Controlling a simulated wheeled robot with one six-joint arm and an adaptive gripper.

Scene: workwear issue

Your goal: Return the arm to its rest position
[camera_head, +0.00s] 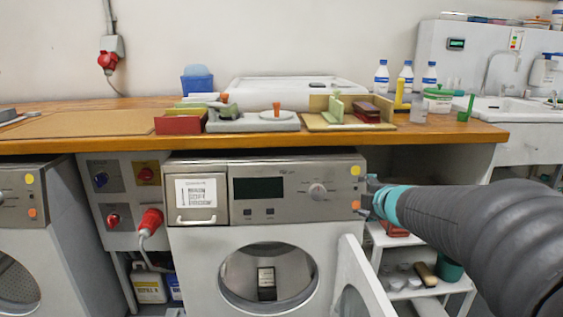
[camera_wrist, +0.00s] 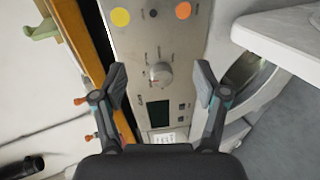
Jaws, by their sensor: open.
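My arm reaches in from the right in the head view, its grey sleeve in front of the shelf and worktop. My gripper (camera_head: 367,196) is at the right end of the washing machine's control panel (camera_head: 270,191). In the wrist view my gripper (camera_wrist: 160,82) is open, its two fingers spread wide with nothing between them. The panel (camera_wrist: 150,40) with its round knob (camera_wrist: 160,74) shows beyond the fingers; I cannot tell whether a fingertip touches it.
The washing machine's door (camera_head: 361,283) stands open below my arm, and a dark item (camera_head: 267,283) shows in the drum. The wooden worktop (camera_head: 80,147) above carries trays and bottles. A white shelf (camera_head: 409,241) stands right of the machine, partly behind my arm.

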